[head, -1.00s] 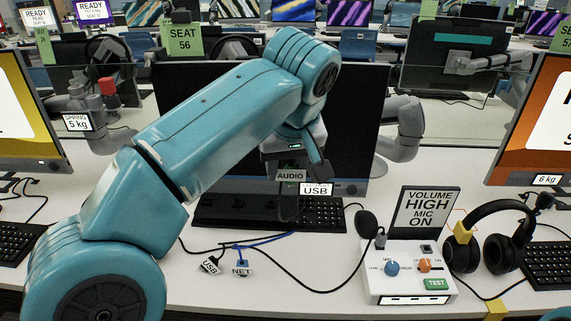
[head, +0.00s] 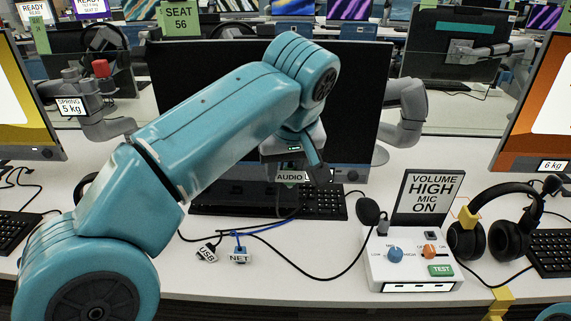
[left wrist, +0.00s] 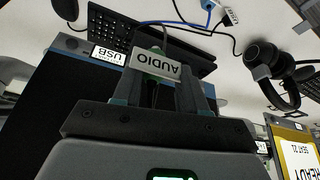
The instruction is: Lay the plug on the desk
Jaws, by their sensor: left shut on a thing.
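My left gripper (head: 292,178) is shut on the plug with the white AUDIO tag (head: 289,177). It holds the plug above the keyboard, in front of the dark monitor. In the left wrist view the AUDIO plug (left wrist: 155,66) sits between the two fingers (left wrist: 163,92), its tag upside down and a cable running from it. The fingers hide part of the plug. The white desk (head: 240,285) lies below, apart from the plug as far as I can tell. My right gripper is not in view.
A keyboard (head: 325,206) lies below the gripper. USB (head: 207,253) and NET (head: 239,256) plugs lie on the desk with loose cables. A white control box (head: 410,268) and black headphones (head: 504,240) stand right. The desk's front middle is mostly clear.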

